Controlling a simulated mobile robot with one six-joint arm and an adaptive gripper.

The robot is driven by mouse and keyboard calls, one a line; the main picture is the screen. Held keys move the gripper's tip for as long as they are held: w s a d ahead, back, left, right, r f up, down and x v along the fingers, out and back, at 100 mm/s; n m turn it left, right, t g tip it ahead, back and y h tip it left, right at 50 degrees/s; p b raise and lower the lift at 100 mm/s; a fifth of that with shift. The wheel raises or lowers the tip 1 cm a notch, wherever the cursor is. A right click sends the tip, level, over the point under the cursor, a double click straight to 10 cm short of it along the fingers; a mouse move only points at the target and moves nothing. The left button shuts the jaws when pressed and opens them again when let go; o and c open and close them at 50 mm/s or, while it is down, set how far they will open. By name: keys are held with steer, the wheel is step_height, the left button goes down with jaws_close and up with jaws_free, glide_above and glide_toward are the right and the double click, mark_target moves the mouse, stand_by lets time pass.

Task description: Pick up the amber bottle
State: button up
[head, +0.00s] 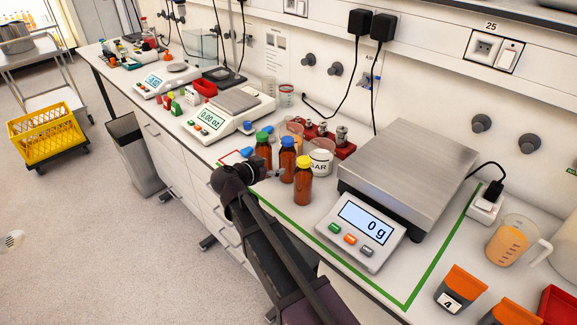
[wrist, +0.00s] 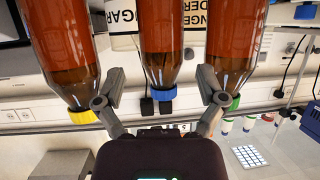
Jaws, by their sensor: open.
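Three amber bottles stand side by side on the bench: one with a green cap (head: 264,152), one with a blue cap (head: 287,161) and one with a yellow cap (head: 303,187). My gripper (head: 272,172) is in front of them at bottle height. The wrist view is upside down, with the yellow-capped bottle (wrist: 62,45) left, the blue-capped bottle (wrist: 160,50) in the middle and the green-capped bottle (wrist: 234,45) right. There my gripper (wrist: 161,88) is open, its fingers on either side of the blue-capped bottle in the picture. No contact is clear.
A white labelled jar (head: 321,160) and a red rack (head: 340,146) stand close behind the bottles. A large scale (head: 410,165) reading 0 g is to the right. A smaller balance (head: 228,112) stands to the left. The wall is close behind.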

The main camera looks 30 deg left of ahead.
mark_target(282, 163)
steer(key=shift+b+x, duration=0.4)
steer(key=shift+x, duration=1.25)
steer(key=shift+b+x, duration=0.95)
steer(key=shift+x, duration=1.65)
steer(key=shift+a, duration=0.1)
steer(key=c, duration=1)
steer(key=shift+r, duration=0.15)
